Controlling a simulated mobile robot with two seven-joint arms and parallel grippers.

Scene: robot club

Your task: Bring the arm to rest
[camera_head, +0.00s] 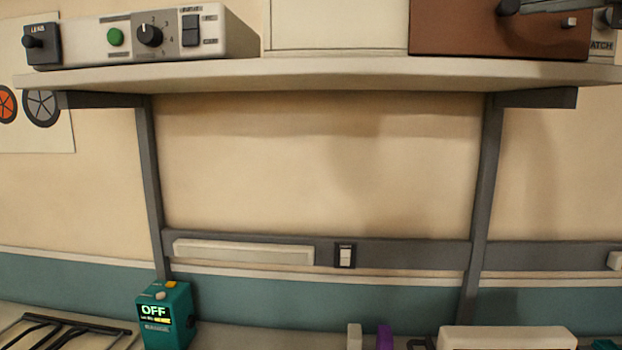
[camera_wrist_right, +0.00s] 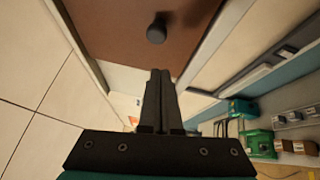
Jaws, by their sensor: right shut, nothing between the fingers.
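My right gripper (camera_wrist_right: 160,74) shows in the right wrist view with its two dark fingers together and nothing between them. Its fingertips point toward a brown door panel (camera_wrist_right: 118,22) with a round dark knob (camera_wrist_right: 157,28). The fingers appear apart from the knob. In the head view, the brown panel (camera_head: 455,35) is at the top right on the shelf, with the dark knob (camera_head: 508,7) at its upper edge. A dark bar beside the knob is cut off by the frame, and I cannot tell if it is part of my arm. My left gripper is not in view.
A shelf (camera_head: 330,75) on grey brackets spans the head view and holds a control box (camera_head: 150,37) with a green button and dial. Below are a teal device (camera_head: 165,318) reading OFF, a wall switch (camera_head: 345,256) and a black rack (camera_head: 60,332).

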